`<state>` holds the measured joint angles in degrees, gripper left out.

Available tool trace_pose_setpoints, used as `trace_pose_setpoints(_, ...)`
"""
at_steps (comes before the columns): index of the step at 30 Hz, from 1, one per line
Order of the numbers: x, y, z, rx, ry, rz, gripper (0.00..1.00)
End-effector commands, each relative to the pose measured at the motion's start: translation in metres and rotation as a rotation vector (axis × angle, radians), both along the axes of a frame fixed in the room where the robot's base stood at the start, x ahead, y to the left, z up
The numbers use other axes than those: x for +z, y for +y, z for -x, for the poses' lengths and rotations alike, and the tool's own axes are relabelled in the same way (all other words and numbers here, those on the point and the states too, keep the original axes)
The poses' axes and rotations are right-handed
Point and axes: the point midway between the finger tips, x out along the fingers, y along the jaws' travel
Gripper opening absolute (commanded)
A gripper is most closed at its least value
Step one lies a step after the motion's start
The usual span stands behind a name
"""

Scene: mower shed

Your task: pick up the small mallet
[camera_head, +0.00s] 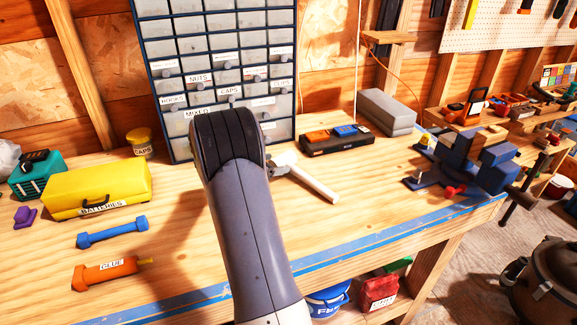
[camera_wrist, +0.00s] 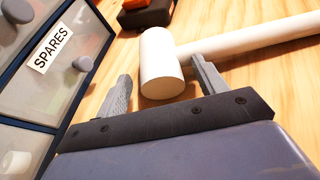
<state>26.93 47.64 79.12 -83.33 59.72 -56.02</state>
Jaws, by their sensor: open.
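The small mallet is white and lies on the wooden workbench (camera_head: 190,250). In the head view its handle (camera_head: 315,184) points to the lower right, and its head is partly hidden behind my arm. In the wrist view the mallet's round head (camera_wrist: 161,52) is in front of my gripper (camera_wrist: 160,75), and the handle runs off to the upper right. My gripper is open, with one finger to each side of the mallet head in the picture. I cannot tell whether either finger touches it. In the head view my arm mostly hides the gripper.
A drawer cabinet (camera_head: 220,50) stands close behind and left of my gripper; its SPARES drawer (camera_wrist: 50,48) fills the wrist view's left side. A black tray (camera_head: 337,144) lies behind the mallet. A blue vise (camera_head: 482,165) is at right. The bench's front middle is clear.

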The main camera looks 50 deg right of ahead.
Motion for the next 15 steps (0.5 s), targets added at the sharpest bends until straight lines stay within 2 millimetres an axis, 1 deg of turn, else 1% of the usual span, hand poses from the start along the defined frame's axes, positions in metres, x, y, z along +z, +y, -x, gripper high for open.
trace_pose_setpoints(1,-0.0001,0.0002,0.0,0.0,0.0,0.0,0.66)
trace_pose_setpoints(2,-0.0001,0.0003,0.0,0.0,0.0,0.0,0.63)
trace_pose_setpoints(15,0.0,0.0004,-0.0001,0.0,0.001,0.0,0.27)
